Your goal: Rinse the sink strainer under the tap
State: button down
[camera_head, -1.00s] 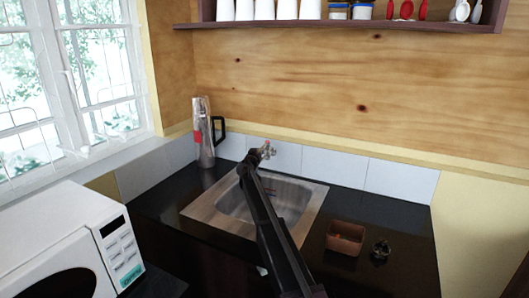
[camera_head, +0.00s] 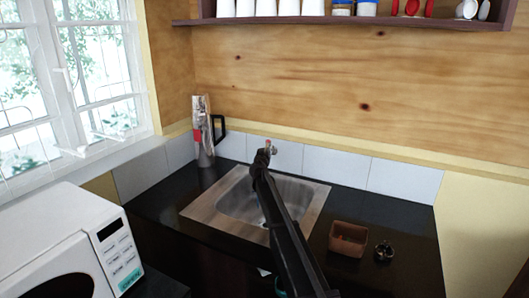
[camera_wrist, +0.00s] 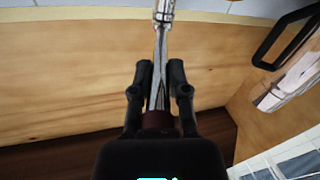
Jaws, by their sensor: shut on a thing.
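The metal tap (camera_head: 272,147) comes out of the tiled wall behind the steel sink (camera_head: 205,211). My gripper (camera_head: 263,156) is at the tap, above the back of the sink, and partly hides it. In the wrist view, the chrome tap (camera_wrist: 163,20) runs down between the two black fingers of my gripper (camera_wrist: 160,75), which appear shut on it. A dark red-brown piece (camera_wrist: 157,121) sits deeper between the fingers; I cannot tell what it is. I cannot make out the strainer for certain. A small dark object (camera_head: 384,252) lies on the counter at the right. My arm hides part of the basin.
A brown open box (camera_head: 347,239) stands on the black counter (camera_head: 390,218) right of the sink. A tall metal flask with a black handle (camera_head: 204,135) stands at the back left. A white microwave (camera_head: 65,245) is at the front left. A shelf (camera_head: 380,20) hangs above.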

jog(key=c, duration=0.6)
grip_release()
jog(key=shift+w+d, duration=0.1)
jog(key=shift+d, duration=0.05)
jog(key=shift+a, duration=0.2)
jog(key=shift+s, duration=0.3)
jog(key=s, duration=0.4)
jog(key=s+a, duration=0.1)
jog(key=s, duration=0.6)
jog(key=shift+s+a, duration=0.2)
jog(key=shift+s, duration=0.1)
